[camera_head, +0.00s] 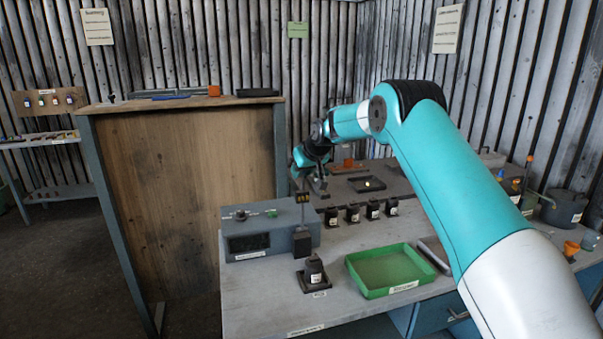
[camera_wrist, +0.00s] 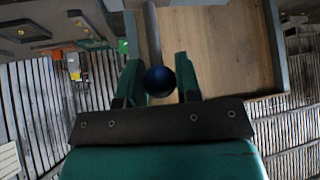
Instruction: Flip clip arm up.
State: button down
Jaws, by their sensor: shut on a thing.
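My gripper (camera_wrist: 159,72) has a teal finger on each side of a dark blue ball knob (camera_wrist: 160,82) in the wrist view. The knob sits at the end of a grey rod (camera_wrist: 152,30) that runs up out of the picture; I take this rod to be the clip arm. The gripper is shut on the knob. In the head view my gripper (camera_head: 299,160) is small, above the grey box (camera_head: 265,227) on the bench. The knob cannot be made out there, and the rod's pivot is not clear in either view.
A dark cup-like part (camera_head: 314,270) stands on a black base at the bench front. A green tray (camera_head: 388,270) lies to its right. Several dark parts (camera_head: 352,213) stand in a row behind. A tall wooden panel (camera_head: 185,190) rises left of the bench.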

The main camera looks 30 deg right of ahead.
jog(key=shift+w, duration=0.15)
jog(key=c, duration=0.8)
grip_release()
jog(key=shift+d, duration=0.1)
jog(key=b+v, duration=0.5)
jog(key=v, duration=1.2)
jog(key=shift+r+b, duration=0.15)
jog(key=shift+b, duration=0.2)
